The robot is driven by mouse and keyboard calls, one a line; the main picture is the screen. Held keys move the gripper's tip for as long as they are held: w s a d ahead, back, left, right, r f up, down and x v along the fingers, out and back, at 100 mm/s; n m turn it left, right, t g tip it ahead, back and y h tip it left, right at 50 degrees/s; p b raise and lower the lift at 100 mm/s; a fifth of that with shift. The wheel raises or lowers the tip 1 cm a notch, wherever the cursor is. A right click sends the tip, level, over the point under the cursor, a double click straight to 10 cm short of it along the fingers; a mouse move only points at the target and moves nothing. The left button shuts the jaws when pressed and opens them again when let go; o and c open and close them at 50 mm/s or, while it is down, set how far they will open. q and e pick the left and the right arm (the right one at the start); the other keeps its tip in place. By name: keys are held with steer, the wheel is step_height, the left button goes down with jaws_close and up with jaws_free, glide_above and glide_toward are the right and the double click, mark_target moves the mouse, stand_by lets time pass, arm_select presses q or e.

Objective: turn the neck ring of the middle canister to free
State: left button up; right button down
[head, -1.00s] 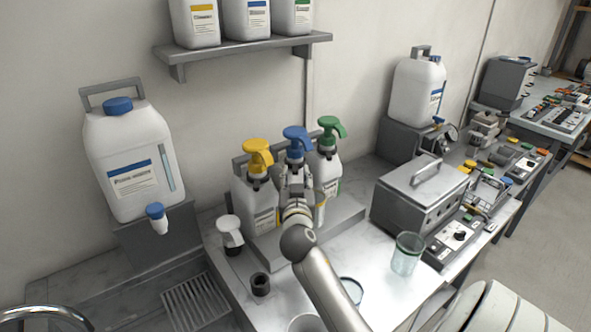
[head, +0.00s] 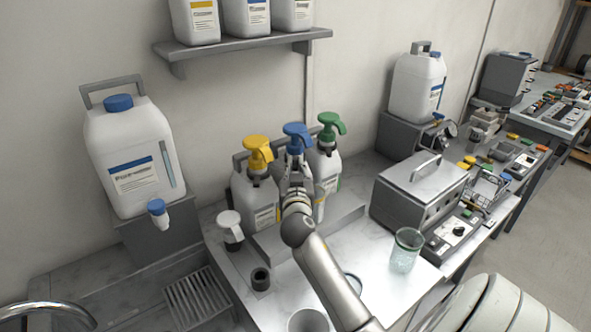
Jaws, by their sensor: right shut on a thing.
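Three white canisters stand in a row in a grey rack on the counter. The left one has a yellow pump head (head: 258,151), the middle one a blue pump head (head: 297,135) and the right one a green pump head (head: 331,125). My right gripper (head: 295,167) is shut at the neck of the middle canister, just below its blue pump head. The neck ring and most of the middle canister are hidden behind my gripper and wrist, so the ring's turn cannot be seen. My left gripper is not in view.
A glass beaker (head: 405,250) stands to the right, in front of a grey metal box (head: 419,190). A small white-topped bottle (head: 230,230) and a dark cup (head: 260,278) stand left. A large canister with a tap (head: 134,160) is further left. A shelf (head: 240,44) hangs above.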

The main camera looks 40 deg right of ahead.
steer(key=n+t+y+p, duration=0.1)
steer(key=d+n+t+y+p, duration=0.1)
steer(key=shift+s+r+y+p, duration=0.15)
steer(key=shift+s+y+p, duration=0.2)
steer(key=shift+s+y, duration=0.05)
steer(key=shift+d+n+y+b, duration=1)
steer(key=shift+n+y+b, duration=1.15)
steer(key=shift+y, duration=0.8)
steer(key=shift+d+n+y+b, duration=1.05)
steer(key=shift+n+y+b, duration=0.8)
steer(key=shift+y+b, duration=0.85)
steer(key=shift+d+n+y+b, duration=1)
steer(key=shift+n+y+b, duration=1)
steer(key=shift+y, duration=1.25)
